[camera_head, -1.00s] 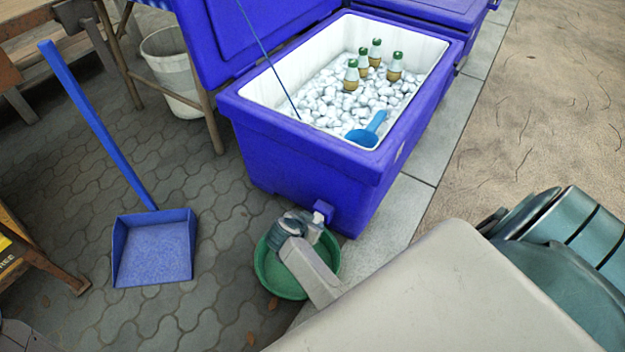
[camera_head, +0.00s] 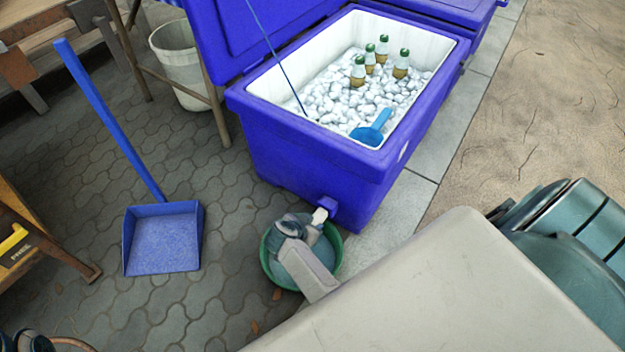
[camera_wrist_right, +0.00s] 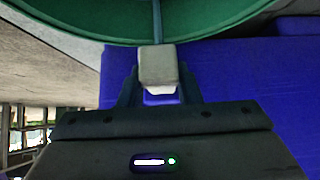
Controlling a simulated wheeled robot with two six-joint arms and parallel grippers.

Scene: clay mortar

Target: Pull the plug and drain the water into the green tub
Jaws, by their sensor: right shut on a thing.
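The blue cooler (camera_head: 300,160) stands open, full of ice. Its drain spout (camera_head: 328,205) juts from the low front corner. The green tub (camera_head: 337,255) sits on the paving below the spout, with a grey-blue surface inside that looks like water. My right gripper (camera_head: 314,222) is above the tub, at the spout. In the right wrist view it (camera_wrist_right: 158,90) is shut on the pale grey plug (camera_wrist_right: 158,66). A thin bluish strip (camera_wrist_right: 157,22) shows against the tub wall there and looks like running water. The gap between plug and spout is unclear.
Several bottles (camera_head: 382,48) and a blue scoop (camera_head: 372,130) lie in the ice. A blue long-handled dustpan (camera_head: 162,238) stands at the left, and a white bucket (camera_head: 180,65) behind it. Paving between dustpan and tub is clear.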

